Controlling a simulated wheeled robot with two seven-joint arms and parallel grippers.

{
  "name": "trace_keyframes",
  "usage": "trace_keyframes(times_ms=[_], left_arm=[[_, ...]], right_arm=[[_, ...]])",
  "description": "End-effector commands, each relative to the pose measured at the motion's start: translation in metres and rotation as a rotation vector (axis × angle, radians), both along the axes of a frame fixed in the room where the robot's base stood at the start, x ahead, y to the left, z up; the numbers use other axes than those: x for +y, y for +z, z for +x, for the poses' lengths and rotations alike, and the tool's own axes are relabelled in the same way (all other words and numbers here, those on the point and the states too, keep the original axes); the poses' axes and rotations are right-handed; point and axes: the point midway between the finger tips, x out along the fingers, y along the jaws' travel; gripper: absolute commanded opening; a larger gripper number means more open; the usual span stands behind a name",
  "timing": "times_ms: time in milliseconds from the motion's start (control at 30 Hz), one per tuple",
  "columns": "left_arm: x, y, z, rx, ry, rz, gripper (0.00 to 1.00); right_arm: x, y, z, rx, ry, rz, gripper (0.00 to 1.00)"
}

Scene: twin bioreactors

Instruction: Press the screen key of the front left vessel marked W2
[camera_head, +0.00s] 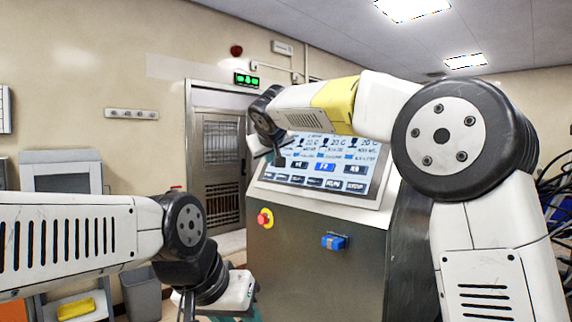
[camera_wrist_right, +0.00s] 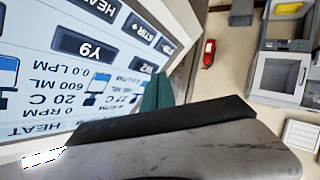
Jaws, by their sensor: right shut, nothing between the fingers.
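The console's tilted touchscreen (camera_head: 325,180) is lit, with columns of readings above rows of dark keys. One key in the middle is bright blue. In the right wrist view the screen (camera_wrist_right: 35,85) appears upside down and close. A dark key marked Y9 (camera_wrist_right: 90,48) is legible there; a smaller key (camera_wrist_right: 146,67) beside it is partly hidden and its label is uncertain. My right gripper (camera_head: 275,157) is shut and empty at the screen's upper left; its teal fingertips (camera_wrist_right: 157,92) show by the smaller key. Contact cannot be told. My left gripper (camera_head: 215,308) is low, its fingers mostly cut off.
The metal console (camera_head: 300,265) carries a red emergency button (camera_head: 265,218) and a blue connector (camera_head: 334,242) on its front. A door (camera_head: 218,160) stands behind it. A grey bin (camera_head: 142,295) and a yellow item (camera_head: 76,308) are at lower left. Cables hang at far right.

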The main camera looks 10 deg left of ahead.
Motion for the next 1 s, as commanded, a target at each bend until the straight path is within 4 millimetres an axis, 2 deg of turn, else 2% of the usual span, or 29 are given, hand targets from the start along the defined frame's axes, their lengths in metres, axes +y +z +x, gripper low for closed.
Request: trace_keyframes(times_ms=[1000], left_arm=[[0.0, 0.0, 0.0, 0.0, 0.0, 0.0, 0.36]], right_arm=[[-0.0056, -0.0053, 0.007, 0.0, 0.0, 0.0, 0.0]])
